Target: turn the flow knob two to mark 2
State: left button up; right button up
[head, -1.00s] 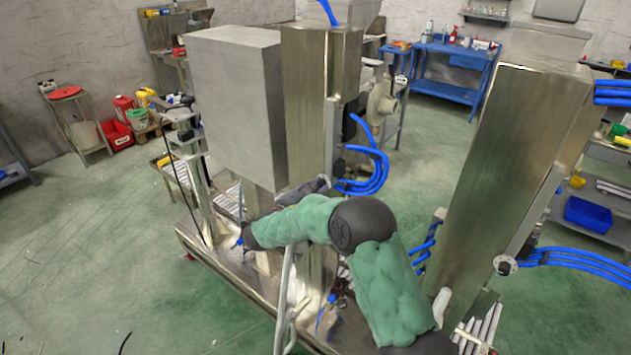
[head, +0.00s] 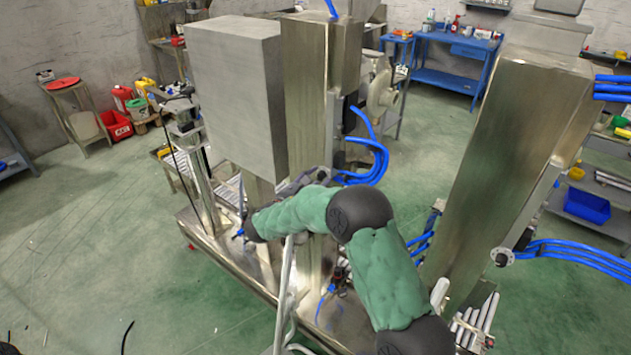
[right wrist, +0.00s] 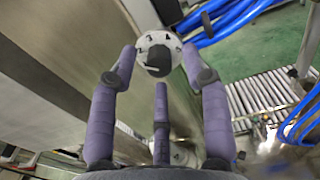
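In the right wrist view a round pale plate with dark marks carries a dark knob (right wrist: 158,60). My right gripper (right wrist: 160,66) has its purple-grey fingers spread, with the left and right fingertips on either side of the plate and a third finger below. I cannot tell whether any finger touches the knob. In the head view my green right arm reaches to the middle column, and the gripper (head: 302,184) shows only as a small dark part beside it. Another round plate with a dark knob (head: 502,257) is on the right column. My left gripper is out of view.
The tall metal column (head: 315,100) and a grey box cabinet (head: 235,95) stand close to my right arm. Blue hoses (head: 368,160) loop out beside the column. The right metal column (head: 505,165) stands near my elbow. The green floor at left is clear.

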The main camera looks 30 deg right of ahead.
jog(key=v, duration=1.2)
jog(key=shift+f, duration=0.1)
